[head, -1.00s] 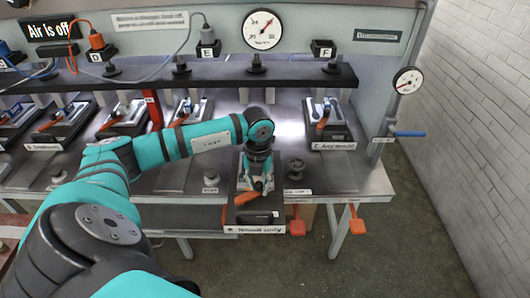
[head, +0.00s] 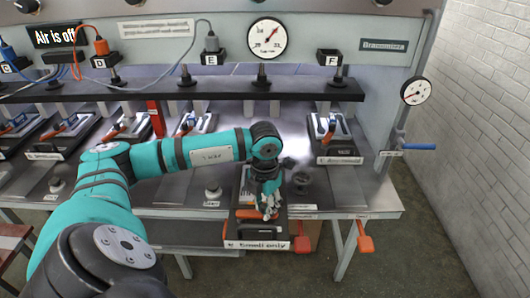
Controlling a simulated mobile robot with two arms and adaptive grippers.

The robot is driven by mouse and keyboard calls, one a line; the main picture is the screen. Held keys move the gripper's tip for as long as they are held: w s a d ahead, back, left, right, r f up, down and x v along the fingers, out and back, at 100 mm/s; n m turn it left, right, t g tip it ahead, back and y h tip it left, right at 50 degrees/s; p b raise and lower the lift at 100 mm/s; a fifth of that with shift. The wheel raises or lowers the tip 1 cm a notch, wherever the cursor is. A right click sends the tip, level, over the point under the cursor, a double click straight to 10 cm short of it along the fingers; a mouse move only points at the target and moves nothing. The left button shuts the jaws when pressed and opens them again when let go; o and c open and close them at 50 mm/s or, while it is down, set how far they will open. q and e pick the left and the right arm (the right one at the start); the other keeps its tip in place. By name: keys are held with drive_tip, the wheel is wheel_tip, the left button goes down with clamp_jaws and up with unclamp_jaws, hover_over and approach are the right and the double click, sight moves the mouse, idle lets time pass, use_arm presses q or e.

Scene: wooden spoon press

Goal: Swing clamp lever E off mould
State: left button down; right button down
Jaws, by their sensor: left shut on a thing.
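The mould unit (head: 256,243) stands at the front edge of the bench, with a dark body, a black front handle and a white label strip. An orange lever (head: 246,213) shows on top of it, partly hidden by my left gripper. My left gripper (head: 269,212) points down over this unit and is shut on the lever, though its fingers cover much of the grip. I cannot tell whether the lever still bears on the mould. The E sign (head: 211,59) is on the back panel. My right gripper is not in view.
Another mould unit (head: 335,140) with an orange lever sits under the F sign (head: 332,57). Several similar units stand at left. A dark round fitting (head: 301,181) is close right of my gripper. An orange pedal-like part (head: 364,240) hangs at the front right.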

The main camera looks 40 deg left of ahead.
sight(265, 206)
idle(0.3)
use_arm(q)
drive_tip(key=c, duration=1.1)
unclamp_jaws()
drive_tip(key=shift+d, duration=0.1)
drive_tip(key=shift+r, duration=0.15)
wheel_tip(265, 206, up, 12)
